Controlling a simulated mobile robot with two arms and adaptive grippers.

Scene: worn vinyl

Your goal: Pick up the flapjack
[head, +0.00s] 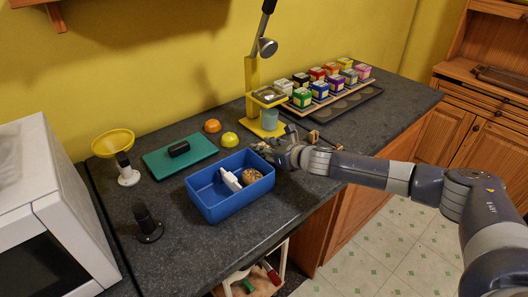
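A brown, lumpy, rounded item (252,175) that looks like the flapjack lies inside the blue open bin (226,211), toward its right end. A white bottle-like item (231,180) lies beside it in the bin. My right gripper (268,152) comes in from the right and is by the bin's back right corner, behind and above the brown item. It appears apart from the item. Its fingers are small and dark here, so their opening is unclear. My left gripper is out of view.
A teal board (160,161) with a black item, a yellow funnel on a stand (113,143) and a black upright object (147,222) stand left of the bin. A yellow press (252,85) and a tray of colourful boxes (345,102) are behind. A white microwave (40,190) is far left.

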